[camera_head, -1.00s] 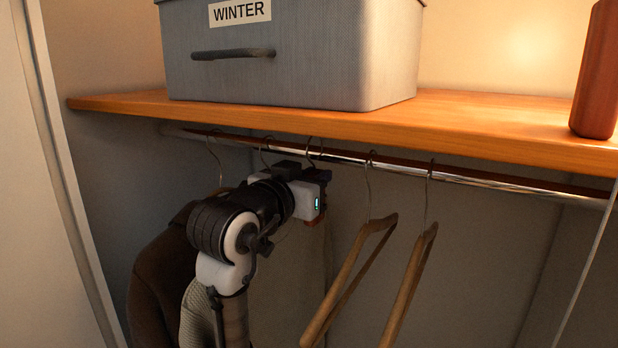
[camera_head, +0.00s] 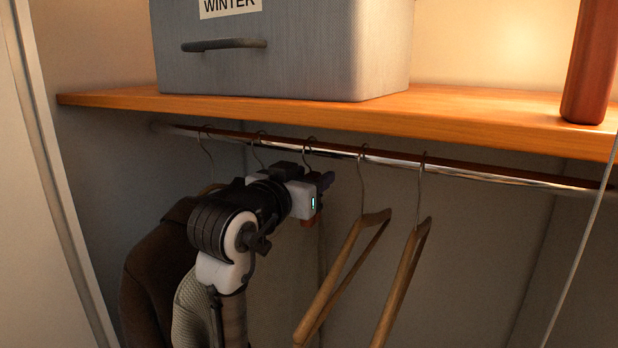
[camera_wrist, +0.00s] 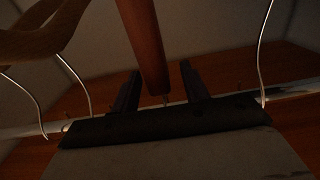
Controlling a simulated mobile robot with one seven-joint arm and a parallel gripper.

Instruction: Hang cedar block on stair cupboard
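The cedar block (camera_wrist: 143,40) is a reddish-brown bar in the wrist view, with a small pale hook (camera_wrist: 166,100) at its end against the closet rail (camera_wrist: 40,129). The fingers of my gripper (camera_wrist: 160,92) stand on both sides of the block's end, with a visible gap on the right, so it looks open around the block. In the head view my gripper (camera_head: 322,181) is just below the rail (camera_head: 455,181) of the stair cupboard. Only a small reddish part of the block (camera_head: 308,221) shows under it. Whether the hook is seated over the rail is unclear.
Two wooden hangers (camera_head: 341,262) hang close to the right of my gripper. Dark and pale garments (camera_head: 150,275) hang to the left. Above the rail is a wooden shelf (camera_head: 430,118) with a grey WINTER box (camera_head: 300,60) and a red-brown upright object (camera_head: 590,65).

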